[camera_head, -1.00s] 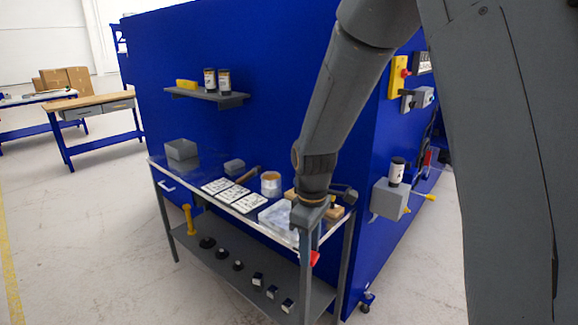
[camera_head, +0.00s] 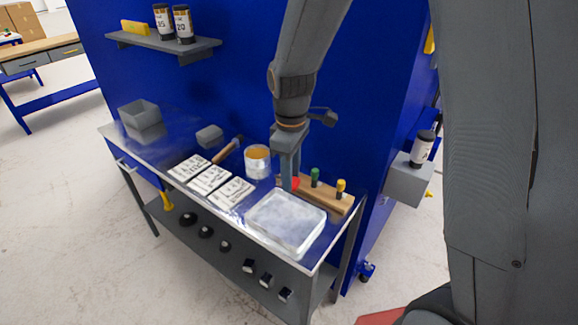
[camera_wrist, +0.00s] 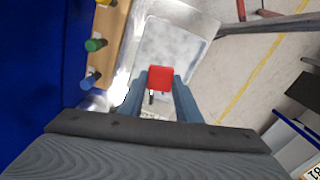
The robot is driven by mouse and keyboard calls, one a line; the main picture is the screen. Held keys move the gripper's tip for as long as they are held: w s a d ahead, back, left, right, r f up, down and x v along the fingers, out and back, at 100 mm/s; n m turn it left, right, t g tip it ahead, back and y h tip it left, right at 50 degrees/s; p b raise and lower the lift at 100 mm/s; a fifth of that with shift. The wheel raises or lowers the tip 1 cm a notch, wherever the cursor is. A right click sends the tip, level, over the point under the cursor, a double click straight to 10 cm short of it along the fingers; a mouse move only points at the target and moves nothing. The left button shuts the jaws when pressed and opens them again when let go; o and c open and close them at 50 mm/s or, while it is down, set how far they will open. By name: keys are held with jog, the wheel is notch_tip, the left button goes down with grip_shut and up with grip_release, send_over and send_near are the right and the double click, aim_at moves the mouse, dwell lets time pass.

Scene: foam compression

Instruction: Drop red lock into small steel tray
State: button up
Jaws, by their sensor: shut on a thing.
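The red lock (camera_wrist: 160,77) is a small red block with a dark piece beneath it, held between the two fingers of my gripper (camera_wrist: 159,95) in the wrist view. In the head view, only a small red part of the lock (camera_head: 295,184) shows beside my gripper (camera_head: 289,182). The steel tray (camera_head: 285,222) is shallow and pale, at the table's right front. In the wrist view the tray (camera_wrist: 172,48) lies behind and below the lock. In the head view, my gripper appears near the tray's back edge; its exact height above it is unclear.
A wooden block (camera_head: 322,193) with green and yellow pegs stands right behind the tray; the wrist view also shows a blue peg (camera_wrist: 90,80). A tin (camera_head: 257,161), cards (camera_head: 211,180), a hammer (camera_head: 227,150) and a grey bin (camera_head: 140,114) lie leftward. A blue wall rises behind.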

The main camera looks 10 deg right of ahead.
notch_tip(320, 180, down, 6)
jog(key=b, duration=0.4)
jog(key=shift+d+r, duration=0.1)
jog(key=shift+r, duration=0.05)
jog(key=o, duration=1.2)
jog(key=shift+o, duration=0.2)
jog(key=shift+r, duration=0.1)
jog(key=shift+r+b, duration=1)
jog(key=shift+r, duration=2.85)
jog(key=s+d+f+m+t, duration=0.1)
jog(key=s+d+f+m, duration=0.4)
jog(key=s+d+m, duration=0.4)
jog(key=s+m, duration=0.2)
jog(key=shift+d+m, duration=0.25)
jog(key=shift+m, duration=0.15)
